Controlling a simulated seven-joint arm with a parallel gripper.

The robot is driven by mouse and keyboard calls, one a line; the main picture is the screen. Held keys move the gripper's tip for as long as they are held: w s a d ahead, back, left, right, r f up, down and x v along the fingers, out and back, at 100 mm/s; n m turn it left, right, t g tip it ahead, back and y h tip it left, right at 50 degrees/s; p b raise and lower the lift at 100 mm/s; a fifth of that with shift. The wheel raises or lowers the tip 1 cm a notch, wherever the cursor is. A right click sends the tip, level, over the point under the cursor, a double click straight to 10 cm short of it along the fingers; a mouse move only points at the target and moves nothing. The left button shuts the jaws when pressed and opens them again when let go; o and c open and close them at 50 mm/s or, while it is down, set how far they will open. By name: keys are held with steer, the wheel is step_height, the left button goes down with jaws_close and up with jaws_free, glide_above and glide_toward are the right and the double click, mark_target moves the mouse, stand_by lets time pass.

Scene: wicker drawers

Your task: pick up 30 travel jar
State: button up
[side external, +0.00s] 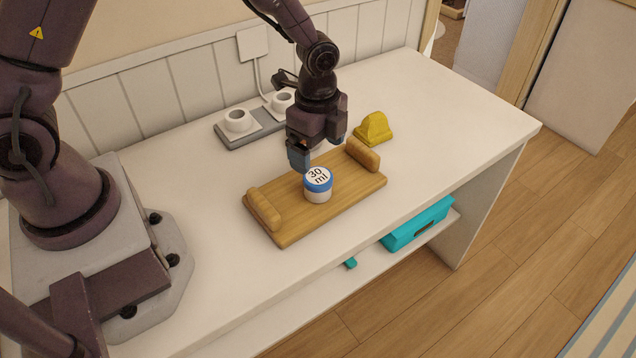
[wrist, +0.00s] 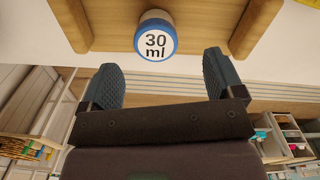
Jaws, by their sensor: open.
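The travel jar (side external: 318,185) is small and round, with a white body and a blue-rimmed white lid marked "30 ml". It stands upright on a wooden tray (side external: 285,229) with a rounded handle at each end. My gripper (side external: 300,160) is just above and behind the jar in the side view, apart from it as far as I can tell. In the wrist view my gripper (wrist: 168,75) has its two fingers spread wide with nothing between them. The jar's lid (wrist: 156,40) shows beyond the fingertips, roughly centred between them.
A grey base with two white cup-like holders (side external: 238,121) stands behind the tray by the wall. A yellow object (side external: 373,128) sits at the tray's back right. A teal box (side external: 417,224) is on the shelf below. The right end of the tabletop is clear.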

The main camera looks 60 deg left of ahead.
mark_target(318, 176)
step_height(318, 176, down, 3)
steer(key=shift+f, duration=0.1)
steer(key=shift+s+d+f, duration=0.1)
steer(key=shift+d+f, duration=0.1)
steer(key=shift+f, duration=1.15)
steer(key=shift+s+d+f, duration=0.1)
steer(key=shift+d+f, duration=0.1)
steer(key=shift+f, duration=1.15)
steer(key=c, duration=1)
steer(key=shift+r, duration=0.1)
